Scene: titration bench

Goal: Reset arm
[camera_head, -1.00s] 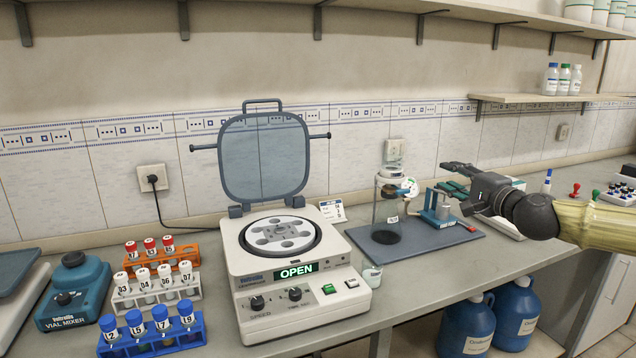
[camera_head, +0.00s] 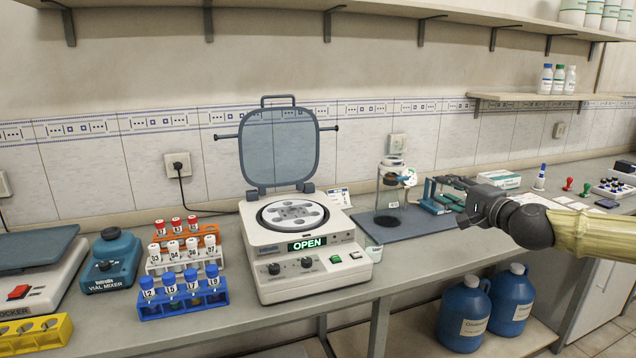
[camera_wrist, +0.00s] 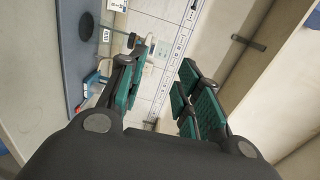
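My gripper (camera_head: 458,197) is at the right of the head view, above the bench and in front of the titration stand. In the wrist view its green-padded fingers (camera_wrist: 160,90) are spread apart, with nothing between them. My arm reaches in from the right edge. The titration stand with its glass vessel (camera_head: 391,190) is on a dark blue mat (camera_head: 425,227), to the left of my gripper. A blue clamp-like device stands on the mat, partly hidden behind the fingers.
A centrifuge (camera_head: 315,262) stands with its lid up and reads OPEN. Blue (camera_head: 183,300), white and orange vial racks and a vial mixer (camera_head: 110,262) are at its left. Blue jugs (camera_head: 463,315) are below the bench.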

